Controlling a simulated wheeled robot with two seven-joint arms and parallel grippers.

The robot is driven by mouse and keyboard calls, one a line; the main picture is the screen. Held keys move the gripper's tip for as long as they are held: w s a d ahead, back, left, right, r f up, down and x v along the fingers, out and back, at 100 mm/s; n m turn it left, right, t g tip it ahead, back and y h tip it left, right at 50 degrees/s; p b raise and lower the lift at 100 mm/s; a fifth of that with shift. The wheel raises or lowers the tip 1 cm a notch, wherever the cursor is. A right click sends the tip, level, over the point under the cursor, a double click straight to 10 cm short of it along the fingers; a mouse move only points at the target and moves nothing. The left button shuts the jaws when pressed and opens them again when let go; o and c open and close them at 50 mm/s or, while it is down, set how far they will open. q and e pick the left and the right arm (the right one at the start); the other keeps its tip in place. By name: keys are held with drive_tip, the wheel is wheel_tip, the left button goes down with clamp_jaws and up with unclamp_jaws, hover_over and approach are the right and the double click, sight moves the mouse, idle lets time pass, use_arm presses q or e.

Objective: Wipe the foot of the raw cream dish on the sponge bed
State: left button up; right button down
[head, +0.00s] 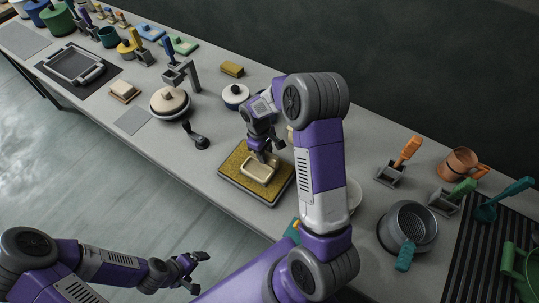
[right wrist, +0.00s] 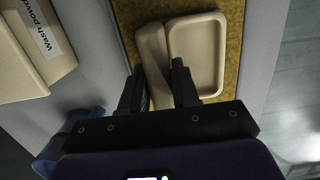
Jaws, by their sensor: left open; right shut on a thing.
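The raw cream dish (head: 259,169) is a small rectangular tray, upright over the yellow-brown sponge bed (head: 234,186), which has a dark rim. My right gripper (head: 266,152) is shut on the dish's far side in the head view. The right wrist view shows the dish (right wrist: 197,52) with one wall between my fingers (right wrist: 160,88) and the sponge (right wrist: 232,40) around it. I cannot tell whether the foot touches the sponge. My left gripper (head: 190,268) is open and empty, out over the floor beside the counter.
A box labelled "Wash powder" (right wrist: 28,50) is close by in the right wrist view. My right arm hides part of the counter.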

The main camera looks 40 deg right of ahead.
sight(273, 157)
drive_tip(key=shift+w+a, duration=0.4)
drive_tip(key=shift+w, duration=0.5)
drive_tip(key=shift+w+a, duration=0.35)
drive_tip(key=shift+w, duration=0.5)
drive_tip(key=shift+w+a, duration=0.4)
drive_tip(key=shift+w, duration=0.5)
drive_tip(key=shift+s+d, duration=0.6)
drive_tip(key=shift+s, duration=0.8)
drive_tip(key=shift+s+d, duration=0.55)
drive_tip(key=shift+s, duration=0.85)
drive_tip(key=shift+s+d, duration=0.6)
drive_tip(key=shift+s, duration=0.8)
drive_tip(key=shift+w+a, duration=0.3)
drive_tip(key=shift+w, duration=0.4)
drive_tip(key=shift+w+a, duration=0.25)
drive_tip(key=shift+w, duration=0.5)
drive_tip(key=shift+w+a, duration=0.3)
drive_tip(key=shift+w, duration=0.4)
drive_tip(key=shift+r, duration=0.15)
drive_tip(key=shift+r+p, duration=2.4)
drive_tip(key=shift+r, duration=0.55)
drive_tip(key=shift+f, duration=0.15)
